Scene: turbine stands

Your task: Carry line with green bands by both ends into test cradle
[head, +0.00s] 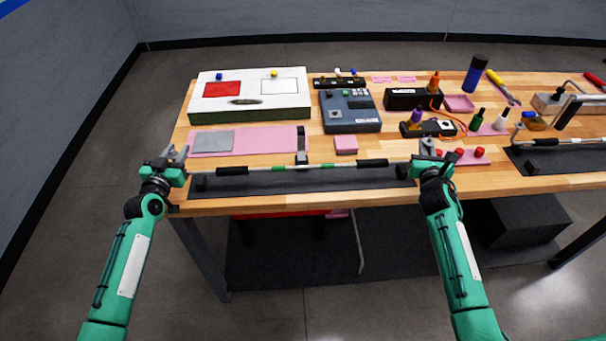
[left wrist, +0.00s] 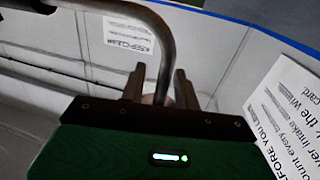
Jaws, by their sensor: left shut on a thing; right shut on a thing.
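The line with green bands (head: 300,167) spans level between my two grippers, along the table's front edge. It is a pale rod with black sleeves and green bands near its middle. My left gripper (head: 177,158) is shut on its left end and my right gripper (head: 428,150) on its right end; the jaws hide both ends. In the left wrist view a bent grey metal tube (left wrist: 167,55) passes between the left fingers (left wrist: 160,88). Below the line is a dark grey tray (head: 300,183) with small black end blocks. I cannot tell whether the line touches it.
A small black upright post (head: 302,157) stands just behind the line. Another dark tray (head: 540,158) with a similar line is at right. The wooden table's front edge is close.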

